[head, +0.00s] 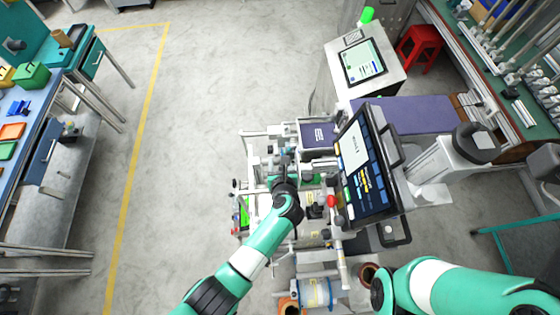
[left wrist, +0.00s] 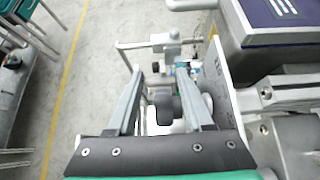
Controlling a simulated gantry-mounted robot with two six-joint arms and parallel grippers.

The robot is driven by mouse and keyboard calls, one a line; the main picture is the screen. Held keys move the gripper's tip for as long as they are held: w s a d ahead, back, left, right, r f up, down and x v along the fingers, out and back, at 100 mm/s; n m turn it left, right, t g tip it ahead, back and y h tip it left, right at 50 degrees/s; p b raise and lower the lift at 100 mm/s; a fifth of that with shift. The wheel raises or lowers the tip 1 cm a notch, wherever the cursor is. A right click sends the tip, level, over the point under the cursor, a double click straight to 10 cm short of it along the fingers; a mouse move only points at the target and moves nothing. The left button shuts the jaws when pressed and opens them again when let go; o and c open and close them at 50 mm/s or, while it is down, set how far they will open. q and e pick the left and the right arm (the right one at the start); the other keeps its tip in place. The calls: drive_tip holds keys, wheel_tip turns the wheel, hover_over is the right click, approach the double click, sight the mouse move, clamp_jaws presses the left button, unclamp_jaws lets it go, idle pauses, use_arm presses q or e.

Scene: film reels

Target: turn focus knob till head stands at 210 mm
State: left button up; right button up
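My left gripper (head: 281,165) reaches in over the film machine (head: 262,215). In the left wrist view its two grey fingers (left wrist: 160,74) stand apart. In the head view the knob is hidden by the gripper and wrist. A pale plate with small markings (left wrist: 220,95) stands just right of the fingers, too small to read. The head's height cannot be read. My right arm shows at lower right, but its gripper is not in view.
A tilted touchscreen (head: 362,165) stands close to the right of the machine. A dark purple box (head: 318,134) sits behind the gripper. A red knob (head: 331,201) stands at the machine's right. Open floor (head: 190,110) lies to the left, with a yellow line.

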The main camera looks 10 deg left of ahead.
use_arm(q)
drive_tip(key=shift+d, duration=0.15)
drive_tip(key=shift+s+r, duration=0.2)
drive_tip(key=p+v, duration=0.2)
drive_tip(key=v, duration=0.2)
drive_tip(key=shift+s+d+r, duration=0.15)
drive_tip(key=shift+s+r, duration=0.05)
drive_tip(key=shift+r, duration=0.05)
drive_tip(key=v, duration=0.6)
drive_tip(key=shift+s, duration=0.25)
